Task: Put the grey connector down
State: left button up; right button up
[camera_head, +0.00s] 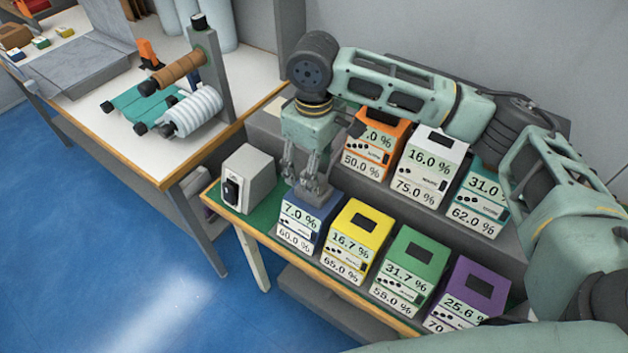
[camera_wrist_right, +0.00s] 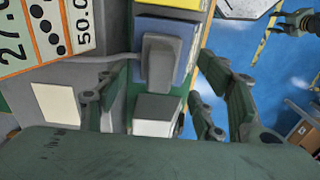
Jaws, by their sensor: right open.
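The grey connector (camera_wrist_right: 165,62) stands on the blue transceiver box (camera_wrist_right: 168,25) in the right wrist view, between the spread fingers of my right gripper (camera_wrist_right: 168,105). A gap shows on both sides, so the fingers do not clasp it. In the head view my right gripper (camera_head: 303,172) points down over the blue box (camera_head: 303,224), marked 7.0 % and 60.0 %. The connector (camera_head: 316,191) shows there as a small grey block below the fingers. A small dark gripper, apparently my left gripper (camera_wrist_right: 286,22), shows at the wrist view's top right, its jaws unclear.
Yellow (camera_head: 357,238), green (camera_head: 410,268) and purple (camera_head: 470,293) boxes line the front row. Orange, white and teal boxes stand behind on a grey step. A grey-white device (camera_head: 248,180) stands left of the blue box. A white table (camera_head: 150,150) with spools is farther left.

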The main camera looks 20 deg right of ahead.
notch_tip(320, 180, up, 7)
jog(key=shift+f+b, duration=0.1)
jog(key=shift+b, duration=0.25)
dwell(0.3)
